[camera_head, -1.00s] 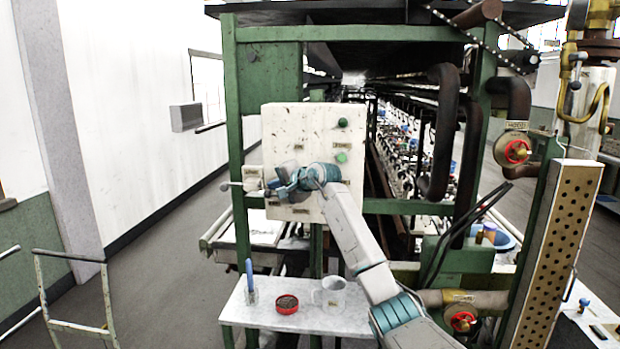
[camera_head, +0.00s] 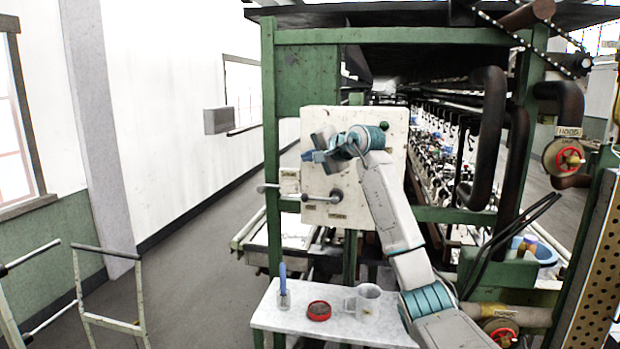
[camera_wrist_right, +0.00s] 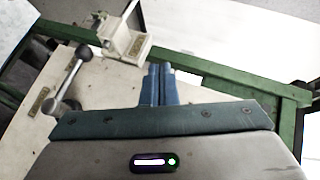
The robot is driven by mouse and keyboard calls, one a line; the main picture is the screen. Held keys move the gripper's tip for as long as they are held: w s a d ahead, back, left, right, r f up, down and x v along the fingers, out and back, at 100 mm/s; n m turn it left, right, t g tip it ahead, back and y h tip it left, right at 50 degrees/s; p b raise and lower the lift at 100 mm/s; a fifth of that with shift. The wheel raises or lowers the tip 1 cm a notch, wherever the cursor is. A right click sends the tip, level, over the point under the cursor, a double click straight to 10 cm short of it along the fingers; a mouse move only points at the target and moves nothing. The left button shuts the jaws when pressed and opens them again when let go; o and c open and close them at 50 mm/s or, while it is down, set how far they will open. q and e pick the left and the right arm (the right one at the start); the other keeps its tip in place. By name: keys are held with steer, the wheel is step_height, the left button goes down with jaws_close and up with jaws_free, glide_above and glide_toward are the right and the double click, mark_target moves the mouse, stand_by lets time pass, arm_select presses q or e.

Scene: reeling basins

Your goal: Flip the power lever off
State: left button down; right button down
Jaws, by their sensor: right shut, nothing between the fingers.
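My right gripper (camera_head: 308,156) is shut and empty in front of the panel's left side, above the lever in the head view. In the wrist view its blue fingers (camera_wrist_right: 158,84) are together, apart from the lever, which is to their left. My left gripper is out of view.
Below is a white bench (camera_head: 335,327) with a glass mug (camera_head: 366,302), a red tin (camera_head: 319,311) and a jar with a blue tool (camera_head: 283,290).

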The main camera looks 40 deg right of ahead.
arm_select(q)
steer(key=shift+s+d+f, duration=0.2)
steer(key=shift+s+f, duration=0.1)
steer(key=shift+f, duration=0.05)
arm_select(e)
steer(key=shift+s+a+r, duration=0.25)
steer(key=shift+s+r, duration=0.1)
steer(key=shift+r, duration=0.25)
steer(key=shift+s+a+r, duration=0.25)
steer(key=shift+s+r, duration=0.05)
steer(key=shift+r, duration=0.25)
steer(key=shift+w, duration=0.1)
